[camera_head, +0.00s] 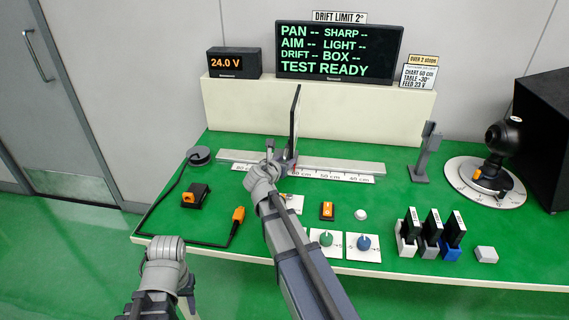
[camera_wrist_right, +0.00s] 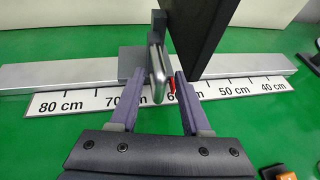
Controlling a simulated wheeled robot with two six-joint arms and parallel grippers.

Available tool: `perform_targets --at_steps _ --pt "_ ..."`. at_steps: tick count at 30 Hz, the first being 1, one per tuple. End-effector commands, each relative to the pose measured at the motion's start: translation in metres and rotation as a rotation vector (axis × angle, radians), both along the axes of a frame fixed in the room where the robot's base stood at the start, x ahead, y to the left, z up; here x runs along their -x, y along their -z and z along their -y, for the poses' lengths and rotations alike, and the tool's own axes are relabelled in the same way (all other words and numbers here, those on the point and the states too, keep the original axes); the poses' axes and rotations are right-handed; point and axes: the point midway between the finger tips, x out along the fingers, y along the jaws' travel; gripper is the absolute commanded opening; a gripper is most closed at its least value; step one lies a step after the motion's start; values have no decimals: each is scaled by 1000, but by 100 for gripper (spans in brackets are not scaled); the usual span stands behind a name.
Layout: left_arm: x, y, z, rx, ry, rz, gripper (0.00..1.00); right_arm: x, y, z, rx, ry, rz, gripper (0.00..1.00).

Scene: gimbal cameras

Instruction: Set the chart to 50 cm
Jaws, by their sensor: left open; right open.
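The chart (camera_head: 296,120) is a thin dark upright panel, nearly edge-on in the head view, on a carriage (camera_wrist_right: 132,60) on a grey rail (camera_head: 335,164). A white scale (camera_head: 345,177) marked 80 to 40 cm runs along the rail's front. A red pointer (camera_wrist_right: 171,86) sits close to the 60 cm mark. My right gripper (camera_wrist_right: 157,80) is open, with its fingers on either side of the carriage's rounded grey handle (camera_wrist_right: 157,72); I cannot tell whether they touch. My left gripper (camera_head: 170,246) is open and empty by the table's front-left edge.
A card (camera_head: 418,76) reads chart 50 cm. The screen (camera_head: 338,53) shows TEST READY and the supply box (camera_head: 234,63) 24.0 V. A grey post (camera_head: 425,152) stands beyond the rail's right end. Dials (camera_head: 326,238) and several black-topped blocks (camera_head: 432,228) lie in front.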

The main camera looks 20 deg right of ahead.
Motion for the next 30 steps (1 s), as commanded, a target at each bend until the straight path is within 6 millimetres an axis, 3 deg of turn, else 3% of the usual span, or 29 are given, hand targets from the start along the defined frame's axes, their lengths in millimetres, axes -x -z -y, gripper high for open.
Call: perform_targets --at_steps 6,18,30 --pt "0 0 0 0 0 0 47 0 0 0 0 0 0 45" --pt "0 0 0 0 0 0 47 0 0 0 0 0 0 0" --pt "0 0 0 0 0 0 47 0 0 0 -1 0 1 0"
